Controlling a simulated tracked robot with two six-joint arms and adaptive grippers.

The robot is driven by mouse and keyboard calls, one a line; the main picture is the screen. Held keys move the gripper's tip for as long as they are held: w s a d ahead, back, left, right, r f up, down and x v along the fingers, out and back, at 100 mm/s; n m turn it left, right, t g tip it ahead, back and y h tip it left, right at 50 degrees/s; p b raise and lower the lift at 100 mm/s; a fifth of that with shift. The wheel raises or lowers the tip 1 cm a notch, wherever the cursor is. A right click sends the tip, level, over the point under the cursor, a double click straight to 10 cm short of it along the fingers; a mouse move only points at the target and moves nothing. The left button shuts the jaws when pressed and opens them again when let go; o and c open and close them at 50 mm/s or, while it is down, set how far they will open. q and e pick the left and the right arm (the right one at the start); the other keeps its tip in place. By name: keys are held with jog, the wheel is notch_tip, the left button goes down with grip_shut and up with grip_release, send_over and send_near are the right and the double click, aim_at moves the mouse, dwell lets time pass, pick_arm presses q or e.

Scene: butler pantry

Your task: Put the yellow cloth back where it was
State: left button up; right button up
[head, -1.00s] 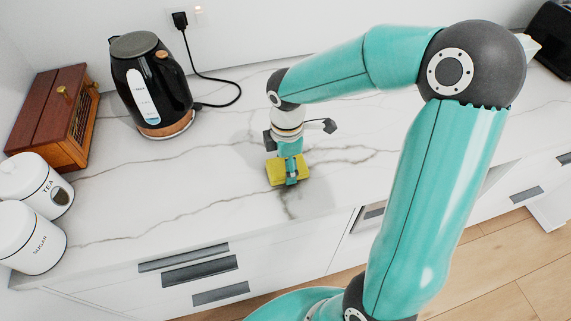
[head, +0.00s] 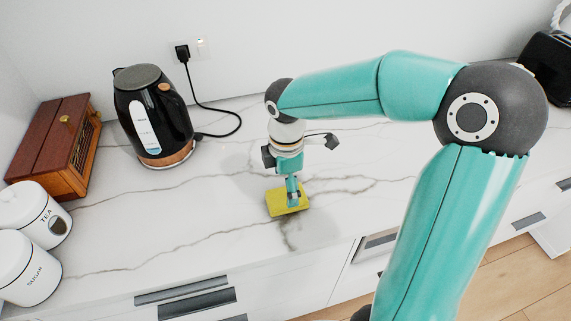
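The yellow cloth (head: 277,204) lies on the white marble counter (head: 215,215), a little right of the kettle and back from the front edge. It looks like a small, slightly tilted rectangle. My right gripper (head: 294,201) points down over the right half of the cloth, and its fingers cover part of it. Whether the fingertips touch the cloth, and whether they are parted or closed, is too small to tell. My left gripper is not in view.
A black kettle (head: 168,112) stands at the back left, its cord running to a wall outlet. A wooden box (head: 55,140) and white tea (head: 38,208) and sugar (head: 25,265) canisters stand at the left. A black toaster (head: 550,65) is far right. The counter around the cloth is clear.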

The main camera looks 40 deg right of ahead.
notch_tip(320, 180, up, 7)
jog(key=shift+r, duration=0.2)
jog(key=shift+f, duration=0.1)
dwell(0.5)
